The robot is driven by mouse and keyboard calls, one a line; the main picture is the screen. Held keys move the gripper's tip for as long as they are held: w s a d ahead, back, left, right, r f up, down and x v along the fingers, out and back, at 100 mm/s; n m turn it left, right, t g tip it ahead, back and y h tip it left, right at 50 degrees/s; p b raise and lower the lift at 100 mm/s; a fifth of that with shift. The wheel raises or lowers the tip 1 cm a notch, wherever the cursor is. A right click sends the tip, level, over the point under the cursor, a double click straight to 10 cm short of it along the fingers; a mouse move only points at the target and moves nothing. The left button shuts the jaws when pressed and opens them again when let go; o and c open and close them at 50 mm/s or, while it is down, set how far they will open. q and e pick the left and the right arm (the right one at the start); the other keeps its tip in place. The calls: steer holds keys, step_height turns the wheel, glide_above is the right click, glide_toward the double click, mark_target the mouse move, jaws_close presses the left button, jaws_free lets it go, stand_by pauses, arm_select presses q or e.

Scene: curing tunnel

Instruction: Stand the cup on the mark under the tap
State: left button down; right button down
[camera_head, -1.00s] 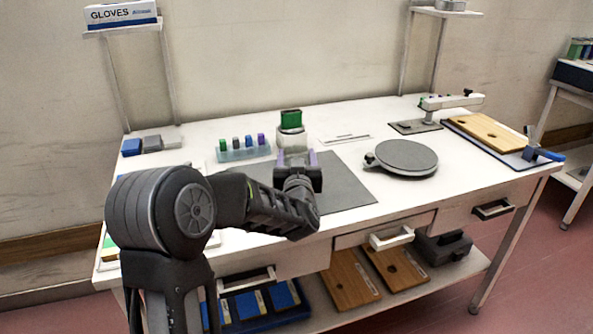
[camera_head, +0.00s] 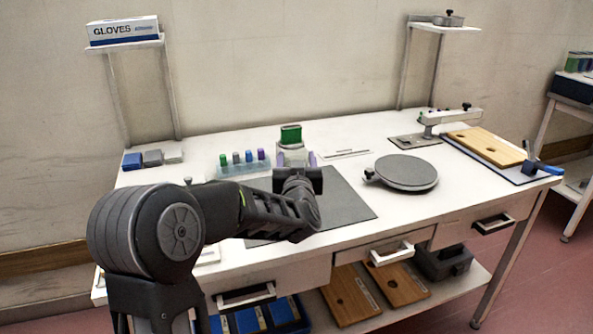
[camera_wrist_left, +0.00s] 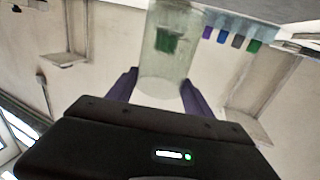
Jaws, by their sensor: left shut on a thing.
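My left gripper (camera_head: 297,158) is over the back of the dark mat, its purple fingers pointing away from me. In the left wrist view, which is upside down, it is shut on a clear, slightly greenish cup (camera_wrist_left: 168,78) that shows between the fingers. In the head view the cup is hard to make out against a pale, round-bodied thing with a green top (camera_head: 291,134) just beyond. Green also shows through the cup in the wrist view; I cannot tell whether it is inside or behind. I cannot make out a tap or a mark. My right gripper is out of view.
A rack of coloured vials (camera_head: 243,168) stands left of the gripper. A grey turntable (camera_head: 406,172) is to the right of the dark mat (camera_head: 345,200). A clamp arm (camera_head: 452,117) and a wooden board (camera_head: 485,147) are at the right end.

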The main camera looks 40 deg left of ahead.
arm_select(q)
step_height(320, 180, up, 6)
steer(key=shift+p, duration=0.4)
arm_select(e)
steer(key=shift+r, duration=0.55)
